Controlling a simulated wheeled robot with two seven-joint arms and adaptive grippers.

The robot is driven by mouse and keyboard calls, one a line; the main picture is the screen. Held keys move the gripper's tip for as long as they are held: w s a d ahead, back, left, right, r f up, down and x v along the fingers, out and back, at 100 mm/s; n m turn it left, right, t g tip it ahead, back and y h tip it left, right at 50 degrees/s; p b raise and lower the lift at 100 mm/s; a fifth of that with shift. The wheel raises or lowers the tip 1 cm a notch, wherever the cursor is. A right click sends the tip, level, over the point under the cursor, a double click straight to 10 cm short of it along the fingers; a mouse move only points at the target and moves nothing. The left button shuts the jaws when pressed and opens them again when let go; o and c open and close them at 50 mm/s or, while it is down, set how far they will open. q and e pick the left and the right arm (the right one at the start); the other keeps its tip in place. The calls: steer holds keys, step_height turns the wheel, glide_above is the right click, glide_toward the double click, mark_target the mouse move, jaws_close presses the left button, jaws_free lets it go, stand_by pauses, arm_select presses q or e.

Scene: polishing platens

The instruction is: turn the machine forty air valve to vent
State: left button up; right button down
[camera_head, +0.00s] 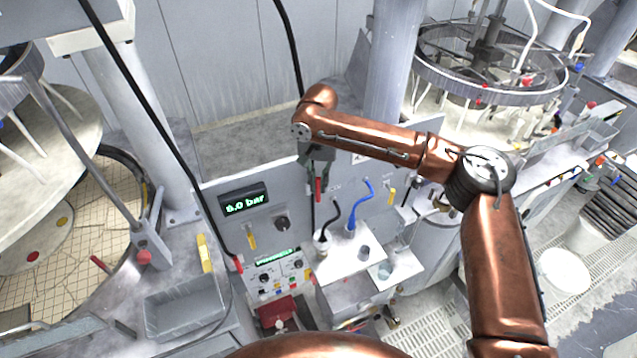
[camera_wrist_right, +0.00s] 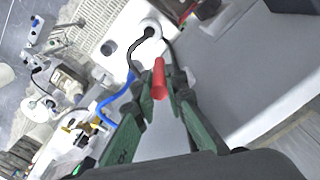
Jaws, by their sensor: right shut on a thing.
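My right gripper (camera_head: 317,184) reaches down to the upright machine panel (camera_head: 222,186). It is shut on a red valve handle (camera_head: 318,190), which points about straight down the panel. In the right wrist view the red handle (camera_wrist_right: 158,80) sticks out between the green finger pads of the gripper (camera_wrist_right: 160,92). The handle's pivot and any vent marking are hidden or too small to read. A green display (camera_head: 244,203) on the panel reads about 6.0 bar. My left gripper is not in view.
A black knob (camera_head: 282,223) and yellow handles (camera_head: 252,238) (camera_head: 391,197) sit near the red handle. Black (camera_head: 334,216) and blue (camera_head: 353,207) hoses rise below it. A grey tray (camera_head: 186,305) lies at lower left. Round platen machines stand left and back right.

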steer(key=shift+s+a, duration=0.1)
steer(key=shift+s+a+f+t+h, duration=0.2)
steer(key=shift+a+t+h, duration=0.2)
steer(key=shift+h, duration=0.45)
steer(key=shift+s+a+f+t+h, duration=0.2)
steer(key=shift+a+h, duration=0.3)
steer(key=shift+h, duration=0.4)
steer(key=shift+s+a+t+h, duration=0.15)
steer(key=shift+a+t+h, duration=0.3)
steer(key=shift+h, duration=0.4)
steer(key=c, duration=2)
jaws_free()
steer(key=shift+s+r, duration=0.1)
steer(key=shift+s, duration=0.05)
steer(key=shift+o, duration=0.2)
steer(key=shift+r, duration=0.1)
